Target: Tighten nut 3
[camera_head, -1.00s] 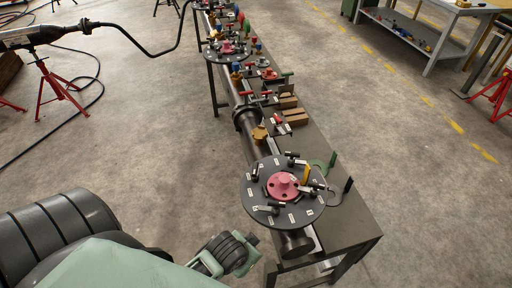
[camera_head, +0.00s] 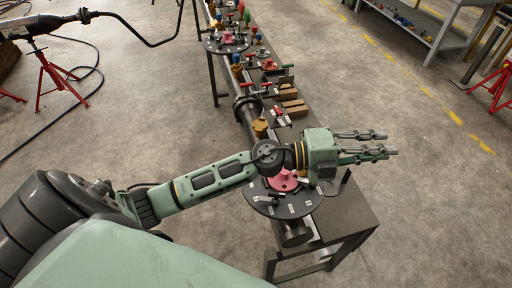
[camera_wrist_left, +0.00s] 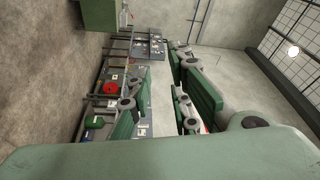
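The spool's near flange (camera_head: 262,207) is a dark round disc with a pink hub (camera_head: 283,181), at the near end of the pipe in the head view. Small numbered white tags and dark-handled nuts ring it. My left arm crosses above its far part and hides many of them; I cannot make out which is nut 3. My left gripper (camera_head: 388,143) is beyond the flange to the right, fingers pointing right, apart and empty. In the left wrist view its two green fingers (camera_wrist_left: 158,112) show a gap between them. My right gripper is not in view.
The flange and pipe lie along a narrow dark table (camera_head: 345,215). Wooden blocks (camera_head: 294,108), red-handled tools and a second flange (camera_head: 226,42) sit farther along it. A grey workbench (camera_head: 430,35) stands at the back right. Concrete floor is open on both sides.

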